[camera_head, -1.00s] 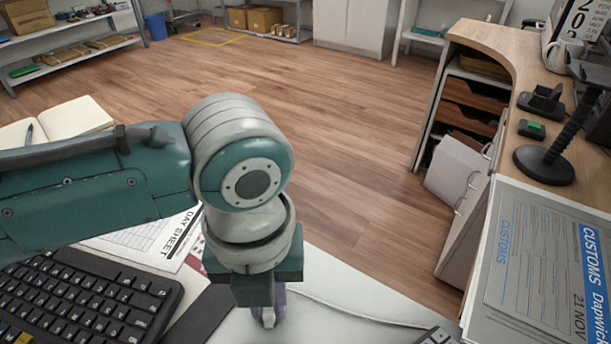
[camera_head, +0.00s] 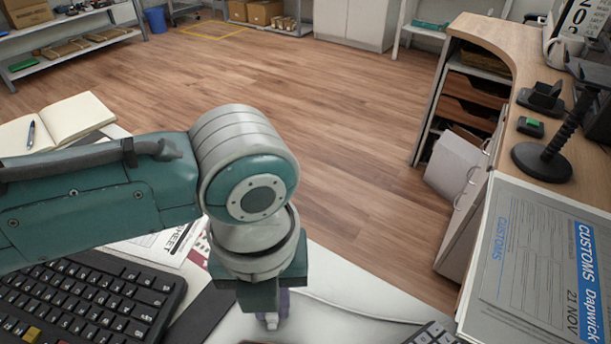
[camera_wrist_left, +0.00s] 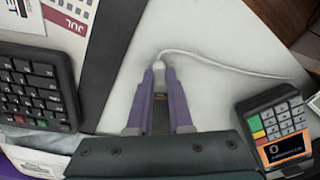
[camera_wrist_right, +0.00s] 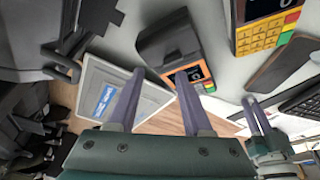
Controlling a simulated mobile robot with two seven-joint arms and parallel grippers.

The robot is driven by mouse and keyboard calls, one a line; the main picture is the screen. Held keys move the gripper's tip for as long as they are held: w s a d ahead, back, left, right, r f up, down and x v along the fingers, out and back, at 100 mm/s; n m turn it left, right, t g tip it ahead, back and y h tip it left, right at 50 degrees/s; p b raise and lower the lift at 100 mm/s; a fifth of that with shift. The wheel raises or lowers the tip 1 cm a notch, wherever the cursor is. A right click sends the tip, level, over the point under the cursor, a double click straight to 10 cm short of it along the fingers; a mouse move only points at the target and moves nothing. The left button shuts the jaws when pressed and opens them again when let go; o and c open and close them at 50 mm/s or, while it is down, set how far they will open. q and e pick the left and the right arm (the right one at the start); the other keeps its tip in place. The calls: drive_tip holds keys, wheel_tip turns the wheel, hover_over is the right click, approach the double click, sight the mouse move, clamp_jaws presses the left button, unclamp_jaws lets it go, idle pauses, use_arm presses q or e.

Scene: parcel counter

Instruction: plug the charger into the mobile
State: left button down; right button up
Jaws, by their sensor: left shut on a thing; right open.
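My left gripper (camera_wrist_left: 158,72) is shut on the small white end of the charger cable (camera_wrist_left: 158,65), just above the white desk. In the head view the left gripper (camera_head: 272,318) points down, and my wrist hides part of it. The charger cable (camera_wrist_left: 215,62) curves away to the right. My right gripper (camera_wrist_right: 160,76) is open and empty. The left fingers also show in the right wrist view.
A black keyboard (camera_head: 85,295) lies left of the gripper. A card terminal (camera_wrist_left: 275,130) stands to its right. A customs sheet (camera_head: 535,265) lies on the right-hand counter, near a black stand (camera_head: 545,160). An open notebook (camera_head: 65,120) lies at left.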

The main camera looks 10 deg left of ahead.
use_arm(q)
drive_tip(key=shift+s+d+p, duration=0.1)
drive_tip(key=shift+s+p, duration=0.55)
drive_tip(key=shift+s, duration=0.05)
use_arm(e)
drive_tip(key=shift+r, duration=0.65)
use_arm(q)
drive_tip(key=c, duration=0.8)
unclamp_jaws()
drive_tip(key=shift+o, duration=0.2)
wheel_tip(320, 180, up, 10)
drive_tip(key=p, duration=0.3)
use_arm(e)
wheel_tip(320, 180, up, 3)
drive_tip(key=shift+r, duration=0.15)
drive_tip(key=shift+r, duration=0.1)
